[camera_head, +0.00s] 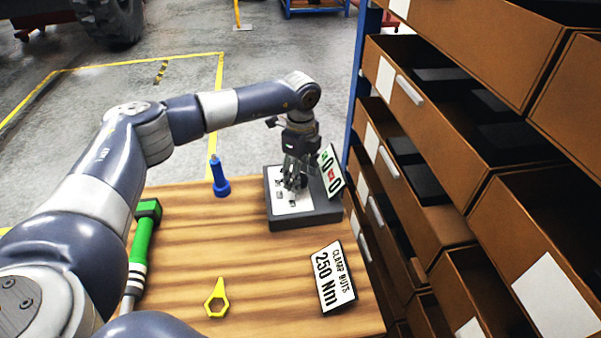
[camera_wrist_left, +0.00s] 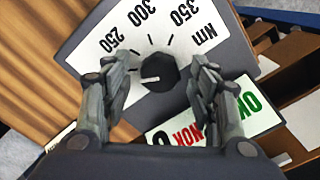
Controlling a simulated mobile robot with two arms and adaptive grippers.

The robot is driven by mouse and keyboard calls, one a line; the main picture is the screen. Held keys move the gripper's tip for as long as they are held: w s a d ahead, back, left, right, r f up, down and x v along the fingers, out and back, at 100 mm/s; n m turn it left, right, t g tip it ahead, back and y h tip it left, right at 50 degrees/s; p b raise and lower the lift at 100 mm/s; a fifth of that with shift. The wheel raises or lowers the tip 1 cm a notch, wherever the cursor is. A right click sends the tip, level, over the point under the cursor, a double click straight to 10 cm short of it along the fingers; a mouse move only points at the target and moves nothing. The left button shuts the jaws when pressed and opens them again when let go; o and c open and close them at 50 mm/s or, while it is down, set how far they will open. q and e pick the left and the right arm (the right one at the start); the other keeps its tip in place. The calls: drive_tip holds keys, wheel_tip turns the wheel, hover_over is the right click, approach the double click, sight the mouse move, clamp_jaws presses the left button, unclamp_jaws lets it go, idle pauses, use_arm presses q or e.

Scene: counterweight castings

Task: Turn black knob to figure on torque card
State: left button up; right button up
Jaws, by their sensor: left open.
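The black knob (camera_wrist_left: 158,72) sits on the white dial face of the torque tester (camera_head: 307,218). The dial is printed 250, 300, 350 and Nm. A small white mark on the knob points left in the wrist view, below the 250 tick. My left gripper (camera_head: 291,184) is over the dial, pointing down. In the left wrist view its open fingers (camera_wrist_left: 162,68) stand either side of the knob, with gaps showing. In the head view the gripper hides the knob. The torque card (camera_head: 333,277) reads CLAMP NUTS 250 Nm. My right gripper is not in view.
A tilted sign with OK and NOK counters (camera_head: 331,171) stands at the tester's right. A blue tool (camera_head: 219,180), a green-handled tool (camera_head: 140,245) and a yellow ring spanner (camera_head: 217,299) are on the wooden table (camera_head: 265,265). Brown drawers (camera_head: 420,120) rise close on the right.

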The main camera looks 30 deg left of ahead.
use_arm(q)
drive_tip(key=shift+c, duration=1.1)
drive_tip(key=c, duration=0.8)
drive_tip(key=shift+c, duration=0.2)
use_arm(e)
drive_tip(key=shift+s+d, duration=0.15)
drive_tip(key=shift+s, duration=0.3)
